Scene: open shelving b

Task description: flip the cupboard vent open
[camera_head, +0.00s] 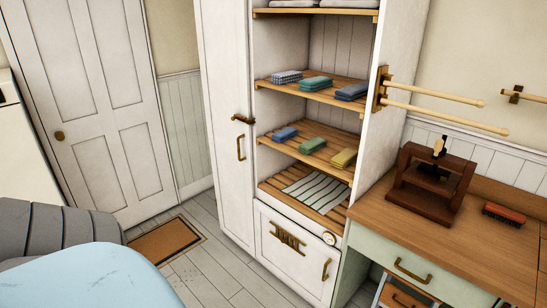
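The cupboard vent (288,238) is a small brass-coloured grille with upright bars. It sits on the white lower door (268,245) of the tall open-shelved cupboard, below the slatted shelf. It is too small to tell whether the vent is open or closed. A brass handle (326,269) is on the same door, to the right of the vent. Neither of my grippers is in view.
Open shelves above hold folded cloths (316,84). A wooden counter (430,231) with a dark wooden press (432,184) and a brush (503,214) stands right. A light-blue surface (90,278) fills the bottom left. Floor (218,270) before the cupboard is clear.

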